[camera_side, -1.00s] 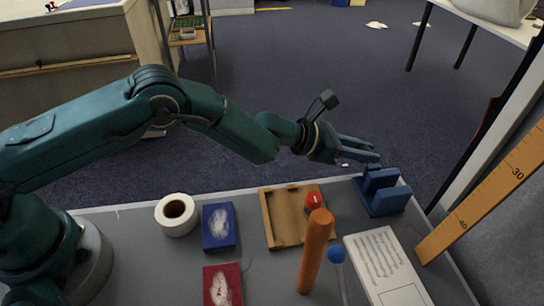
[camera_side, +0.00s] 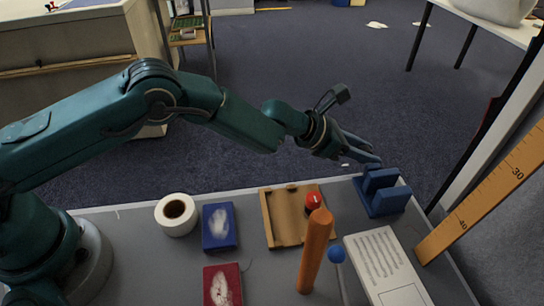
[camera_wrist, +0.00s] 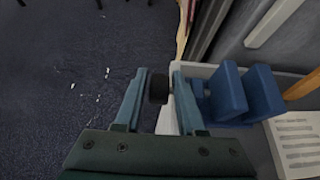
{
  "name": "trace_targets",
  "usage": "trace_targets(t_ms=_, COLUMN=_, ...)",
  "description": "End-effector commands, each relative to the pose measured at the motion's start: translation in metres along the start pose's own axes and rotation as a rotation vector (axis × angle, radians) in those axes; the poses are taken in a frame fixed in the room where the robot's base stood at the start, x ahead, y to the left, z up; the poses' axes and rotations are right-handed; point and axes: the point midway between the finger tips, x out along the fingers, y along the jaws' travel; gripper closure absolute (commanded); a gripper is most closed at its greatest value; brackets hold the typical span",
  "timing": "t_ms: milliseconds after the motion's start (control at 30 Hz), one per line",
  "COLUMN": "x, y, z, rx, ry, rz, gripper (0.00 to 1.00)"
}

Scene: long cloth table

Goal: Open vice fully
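The blue vice (camera_side: 385,195) stands at the table's far right corner, with a gap between its two upright jaws. In the wrist view the vice (camera_wrist: 230,95) is right of my fingers. A dark round knob (camera_wrist: 158,88), apparently on the vice's screw end, shows between my two fingers. My gripper (camera_wrist: 160,75) is open, one finger on each side of the knob. Whether either finger touches it I cannot tell. In the side view my gripper (camera_side: 362,150) is just behind and left of the vice, and the knob is hidden.
A wooden tray (camera_side: 267,218) with a red round thing (camera_side: 313,199) lies left of the vice. An orange cylinder (camera_side: 315,250), a blue ball on a stick (camera_side: 336,253) and a printed sheet (camera_side: 378,262) are nearer. A wooden ruler (camera_side: 480,205) rises at right.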

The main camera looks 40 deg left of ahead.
Motion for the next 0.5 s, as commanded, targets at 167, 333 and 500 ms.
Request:
trace_targets(t_ms=167, x=-0.006, y=0.0, z=0.001, rx=-0.001, ry=0.0, rz=0.0, gripper=0.61)
trace_targets(t_ms=333, x=-0.02, y=0.0, z=0.001, rx=-0.002, ry=0.0, rz=0.0, gripper=0.61)
trace_targets(t_ms=500, x=-0.035, y=0.001, z=0.001, rx=-0.001, ry=0.001, rz=0.001, gripper=0.61)
